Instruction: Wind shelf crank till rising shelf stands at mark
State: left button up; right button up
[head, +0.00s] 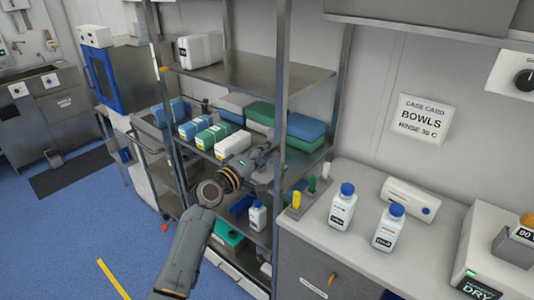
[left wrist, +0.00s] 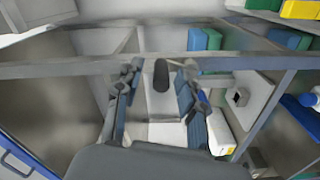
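A metal shelf rack (head: 283,110) stands in the middle of the head view. One of its shelves (head: 185,140) carries blue, green and white boxes; I cannot tell for sure which shelf is the rising one. A small orange piece (head: 164,69) is on the left post; I cannot tell whether it is the mark. My left gripper (head: 268,160) reaches in front of the rack. In the left wrist view its fingers (left wrist: 160,98) are spread apart, with a black rounded grip (left wrist: 161,75), possibly the crank handle, showing between and beyond them. Contact is not visible. My right gripper is out of view.
A counter (head: 320,215) right of the rack holds two blue-capped bottles (head: 343,207) (head: 389,228), a white box (head: 411,199) and a drying device (head: 490,255). A blue-framed cabinet (head: 125,75) stands at the left. The blue floor (head: 90,220) at the left is mostly clear.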

pick_arm(q)
jog(key=shift+s+f, duration=0.1)
jog(key=v, duration=1.2)
